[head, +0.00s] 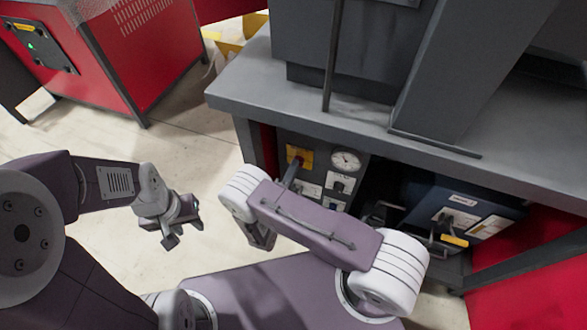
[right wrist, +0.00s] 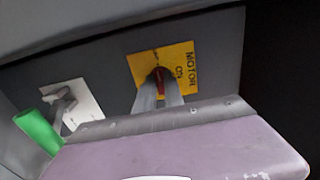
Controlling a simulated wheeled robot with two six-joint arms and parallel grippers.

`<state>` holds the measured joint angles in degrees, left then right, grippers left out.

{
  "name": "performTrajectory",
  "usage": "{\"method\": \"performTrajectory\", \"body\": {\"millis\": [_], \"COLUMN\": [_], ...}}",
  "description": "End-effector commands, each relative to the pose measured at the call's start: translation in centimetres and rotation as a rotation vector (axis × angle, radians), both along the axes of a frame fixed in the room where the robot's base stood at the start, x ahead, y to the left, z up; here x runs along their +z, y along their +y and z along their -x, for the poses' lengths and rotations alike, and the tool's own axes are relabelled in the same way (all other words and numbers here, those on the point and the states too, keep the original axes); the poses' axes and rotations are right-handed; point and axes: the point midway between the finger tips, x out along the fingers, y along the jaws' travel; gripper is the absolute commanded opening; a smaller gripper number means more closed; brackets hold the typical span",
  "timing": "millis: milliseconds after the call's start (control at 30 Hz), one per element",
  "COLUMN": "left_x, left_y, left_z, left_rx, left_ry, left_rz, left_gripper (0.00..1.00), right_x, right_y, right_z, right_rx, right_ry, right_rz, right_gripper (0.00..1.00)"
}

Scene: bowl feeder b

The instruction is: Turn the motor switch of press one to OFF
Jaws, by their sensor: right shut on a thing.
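The motor switch is a red handle (right wrist: 159,85) on a yellow plate (right wrist: 185,62) lettered MOTOR. The yellow plate also shows in the head view (head: 305,152), on the grey control panel under the press table. My right gripper (right wrist: 158,92) is shut on the red handle, with one grey finger on each side of it. In the head view the right gripper (head: 293,168) reaches the plate, and its fingers partly cover the handle. The handle's exact angle is hard to read. My left gripper (head: 182,224) is open and empty, over the floor left of the panel.
Beside the motor plate are a round gauge (head: 345,160) and white plates with smaller switches (head: 340,184). A green part (right wrist: 38,130) and a grey switch (right wrist: 63,103) sit close by. The grey table edge (head: 330,128) overhangs the panel. A red machine (head: 130,70) stands at the back left.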

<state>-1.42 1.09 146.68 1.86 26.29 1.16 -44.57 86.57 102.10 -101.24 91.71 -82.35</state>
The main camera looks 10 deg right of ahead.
Motion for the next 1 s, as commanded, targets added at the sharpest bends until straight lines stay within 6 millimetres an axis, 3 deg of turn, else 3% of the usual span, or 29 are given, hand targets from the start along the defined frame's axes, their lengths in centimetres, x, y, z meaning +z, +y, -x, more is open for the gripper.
{"method": "performTrajectory", "body": {"millis": [167, 200, 267, 667, 1000], "left_x": [0.0, 0.0, 0.0, 0.4, 2.6], "left_y": [0.0, 0.0, 0.0, 0.0, 0.0], "left_z": [0.0, 0.0, 0.0, 0.0, 0.0], "left_rx": [0.000, 0.000, 0.000, 0.000, 0.000], "left_ry": [0.000, 0.000, 0.000, 0.000, 0.000], "left_rz": [0.000, 0.000, 0.000, 0.000, 0.000], "left_gripper": [0.36, 0.36, 0.36, 0.36, 0.36], "right_x": [-0.1, -0.1, -0.1, 0.1, 0.2], "right_y": [0.0, 0.0, 0.0, 0.6, 4.3], "right_z": [0.0, 0.0, 0.0, 0.6, 6.2], "right_rx": [0.001, 0.001, 0.001, 0.004, 0.006], "right_ry": [0.005, 0.005, 0.003, 0.001, 0.002], "right_rz": [0.002, 0.002, 0.001, 0.000, 0.001], "right_gripper": [0.00, 0.21, 0.35, 0.35, 0.35]}}
